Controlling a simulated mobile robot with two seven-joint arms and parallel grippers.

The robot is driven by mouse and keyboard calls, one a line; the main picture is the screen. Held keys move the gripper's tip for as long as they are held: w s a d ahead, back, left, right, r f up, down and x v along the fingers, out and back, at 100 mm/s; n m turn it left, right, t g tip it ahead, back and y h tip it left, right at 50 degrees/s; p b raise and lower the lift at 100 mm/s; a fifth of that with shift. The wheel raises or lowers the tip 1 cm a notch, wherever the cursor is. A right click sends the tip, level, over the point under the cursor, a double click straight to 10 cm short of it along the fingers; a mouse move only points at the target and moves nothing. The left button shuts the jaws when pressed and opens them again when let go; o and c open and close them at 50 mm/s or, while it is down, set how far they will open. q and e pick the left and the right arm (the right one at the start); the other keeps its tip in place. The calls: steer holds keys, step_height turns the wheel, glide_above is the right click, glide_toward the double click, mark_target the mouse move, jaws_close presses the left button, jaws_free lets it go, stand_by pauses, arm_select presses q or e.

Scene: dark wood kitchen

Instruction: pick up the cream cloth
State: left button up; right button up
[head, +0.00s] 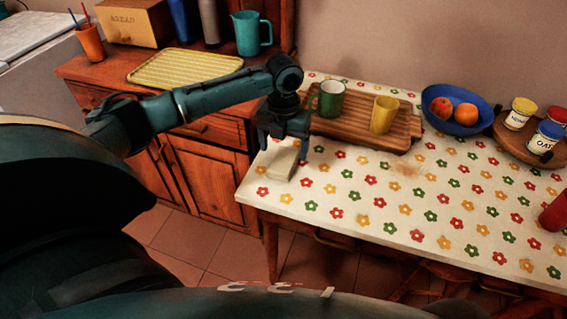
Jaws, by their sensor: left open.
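The cream cloth (283,164) is a small pale folded piece on the flowered tablecloth, near the table's left edge. My left gripper (283,146) points down over the cloth with its fingers open, one on each side of the cloth's far end. I cannot tell whether the fingers touch the cloth. The gripper hides part of the cloth's far end. My right gripper is not in view.
A wooden board (350,128) with a green mug (330,100) and a yellow cup (384,115) lies right beside the gripper. A blue fruit bowl (452,110) and a round tray of jars (508,139) stand further right. The table's front is clear.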

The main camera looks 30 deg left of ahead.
mark_target(282, 162)
arm_select(q)
steer(key=f, duration=0.5)
steer(key=shift+s+a, duration=0.1)
steer(key=shift+s, duration=0.1)
steer(key=shift+c, duration=0.5)
steer(key=shift+r, duration=0.1)
steer(key=c, duration=1)
steer(key=shift+o, duration=0.2)
step_height(282, 162, up, 10)
steer(key=shift+p, duration=0.3)
